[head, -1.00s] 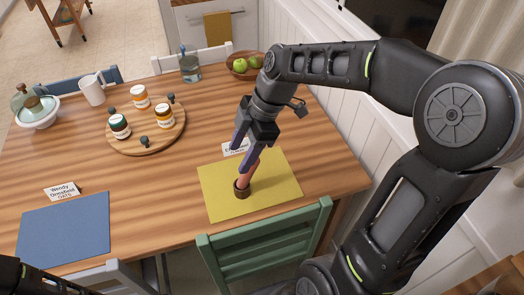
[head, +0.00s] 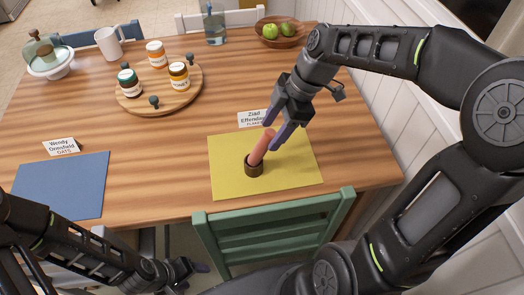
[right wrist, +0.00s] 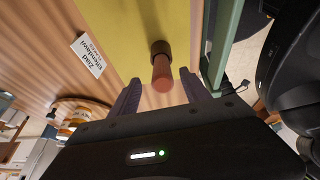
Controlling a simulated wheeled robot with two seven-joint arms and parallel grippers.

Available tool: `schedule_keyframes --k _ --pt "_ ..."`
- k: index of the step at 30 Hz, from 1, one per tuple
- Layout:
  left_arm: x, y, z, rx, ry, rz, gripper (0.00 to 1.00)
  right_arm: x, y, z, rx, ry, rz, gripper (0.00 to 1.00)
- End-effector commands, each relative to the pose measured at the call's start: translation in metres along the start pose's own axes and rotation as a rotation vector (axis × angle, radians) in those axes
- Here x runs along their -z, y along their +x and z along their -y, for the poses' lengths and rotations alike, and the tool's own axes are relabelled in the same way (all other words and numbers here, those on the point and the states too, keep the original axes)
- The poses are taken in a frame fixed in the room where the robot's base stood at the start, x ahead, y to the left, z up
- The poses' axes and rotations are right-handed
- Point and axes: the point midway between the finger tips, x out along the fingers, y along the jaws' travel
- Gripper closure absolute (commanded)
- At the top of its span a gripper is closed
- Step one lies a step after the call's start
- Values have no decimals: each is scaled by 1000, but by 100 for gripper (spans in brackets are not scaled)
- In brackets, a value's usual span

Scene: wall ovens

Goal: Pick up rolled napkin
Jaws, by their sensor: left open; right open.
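The rolled napkin (head: 262,147) is a reddish-pink roll standing tilted in a dark brown ring (head: 254,168) on the yellow placemat (head: 295,178). In the right wrist view the napkin (right wrist: 162,75) points toward the camera, between the spread fingers, with the ring at its far end. My right gripper (head: 276,136) is open, with its purple fingers around the napkin's upper end; I cannot tell whether they touch it. My left gripper (head: 188,275) is low at the bottom of the head view, below the table's front edge, open and empty.
A green chair (head: 275,232) stands at the table's front edge. A name card (head: 252,118) stands behind the yellow placemat. A round wooden board (head: 158,98) with jars, a blue placemat (head: 62,185) and a bowl with green apples (head: 280,34) are also on the table.

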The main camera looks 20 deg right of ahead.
Motion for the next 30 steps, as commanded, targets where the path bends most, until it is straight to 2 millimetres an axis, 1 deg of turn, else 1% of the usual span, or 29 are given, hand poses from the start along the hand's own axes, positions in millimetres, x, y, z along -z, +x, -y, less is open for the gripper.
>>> schedule_keyframes --k 8,11,15,18,26,30 --pt "0 -1 -1 0 1 -1 38 0 0 0 0 0 0 45" --pt "0 -2 -1 0 1 -1 38 0 7 0 2 0 0 45" --pt "0 -2 -1 0 0 -1 38 1 22 1 3 0 0 45" --pt "0 -2 -1 0 0 -1 38 0 25 0 0 0 0 45" --pt "0 -2 -1 0 0 0 38 1 26 0 1 0 0 45" --pt "0 -5 -2 0 0 0 38 1 39 2 5 1 0 45"
